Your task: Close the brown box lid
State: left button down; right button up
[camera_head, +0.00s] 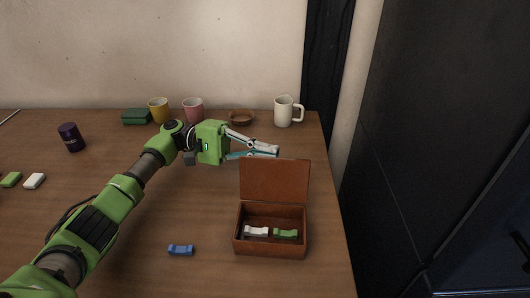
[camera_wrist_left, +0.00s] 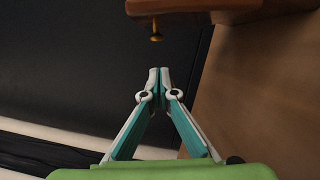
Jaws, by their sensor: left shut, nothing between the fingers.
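The brown box (camera_head: 270,248) stands near the right part of the table. Its lid (camera_head: 275,180) is open and stands roughly upright at the box's back edge. Inside lie a white block (camera_head: 256,231) and a green block (camera_head: 286,233). My left gripper (camera_head: 277,150) is shut and empty, just behind the lid's top edge in the head view. In the left wrist view the shut fingertips (camera_wrist_left: 159,72) point toward a brown wooden edge (camera_wrist_left: 190,6) with a small brass knob (camera_wrist_left: 156,36). Whether they touch the lid is unclear. My right gripper is not in view.
A white mug (camera_head: 284,111), a brown bowl (camera_head: 241,117), pink cup (camera_head: 193,109), yellow cup (camera_head: 158,110) and green box (camera_head: 136,117) stand along the back. A blue block (camera_head: 181,250) lies left of the box. The table (camera_head: 335,270) ends just right of it.

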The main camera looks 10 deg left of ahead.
aim_at(274, 178)
pick_arm(q)
jog(key=shift+s+d+r, duration=0.1)
jog(key=shift+s+r, duration=0.1)
jog(key=shift+s, duration=0.55)
jog(key=shift+s+r, duration=0.2)
jog(key=shift+s, duration=0.5)
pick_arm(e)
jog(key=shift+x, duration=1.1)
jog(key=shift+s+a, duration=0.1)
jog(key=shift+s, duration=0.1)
